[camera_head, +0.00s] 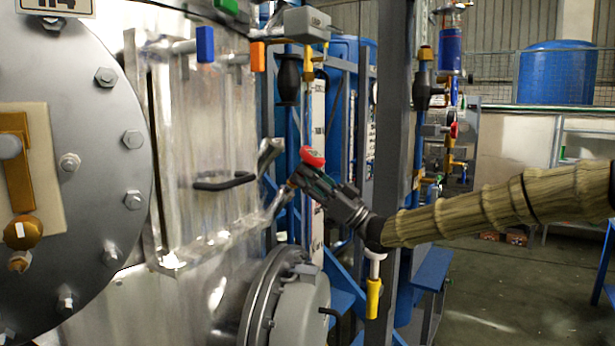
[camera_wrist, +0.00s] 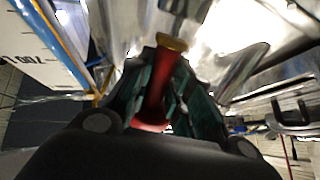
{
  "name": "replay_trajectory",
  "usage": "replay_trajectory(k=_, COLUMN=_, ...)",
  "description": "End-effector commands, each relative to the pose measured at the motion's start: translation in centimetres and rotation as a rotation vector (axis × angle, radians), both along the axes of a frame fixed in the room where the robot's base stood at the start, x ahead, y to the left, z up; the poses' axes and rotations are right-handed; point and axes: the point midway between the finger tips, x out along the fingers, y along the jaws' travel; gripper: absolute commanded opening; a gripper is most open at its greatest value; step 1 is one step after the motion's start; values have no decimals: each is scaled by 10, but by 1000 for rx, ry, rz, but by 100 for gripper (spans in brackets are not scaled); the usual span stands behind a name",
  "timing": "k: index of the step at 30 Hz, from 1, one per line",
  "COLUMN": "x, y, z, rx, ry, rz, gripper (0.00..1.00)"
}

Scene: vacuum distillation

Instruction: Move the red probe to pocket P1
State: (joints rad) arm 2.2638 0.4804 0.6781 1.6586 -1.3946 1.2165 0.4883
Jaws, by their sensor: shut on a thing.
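The red probe (camera_head: 312,156) is in my gripper (camera_head: 303,182), in front of the steel vessel. In the wrist view my gripper (camera_wrist: 165,85) has its dark green fingers on both sides of the probe's red handle (camera_wrist: 158,90). A gold collar (camera_wrist: 172,43) and a short metal stem show beyond the fingers. Two slanted metal tubes, upper (camera_head: 268,155) and lower (camera_head: 279,202), stick out of the vessel. The probe's gold end is close to the lower tube's mouth. I cannot tell whether its stem is inside. No P1 label is readable.
A black handle (camera_head: 224,181) is on the vessel wall, left of the tubes. A round flanged port (camera_head: 300,305) is below. A dark upright post (camera_head: 388,120) and a yellow-handled valve (camera_head: 373,297) stand close to my gripper and arm.

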Motion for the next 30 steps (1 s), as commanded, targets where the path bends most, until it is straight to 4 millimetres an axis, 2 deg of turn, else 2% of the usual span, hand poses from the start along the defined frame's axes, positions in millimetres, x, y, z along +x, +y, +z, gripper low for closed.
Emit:
replay_trajectory(k=25, x=3, y=9, z=-13, rx=0, ry=-1, rz=1, gripper=0)
replay_trajectory(k=26, x=3, y=9, z=-12, rx=0, ry=0, rz=0, gripper=26)
replay_trajectory(k=29, x=3, y=9, z=-12, rx=0, ry=0, rz=0, gripper=44)
replay_trajectory(k=30, x=3, y=9, z=-12, rx=0, ry=0, rz=0, gripper=46)
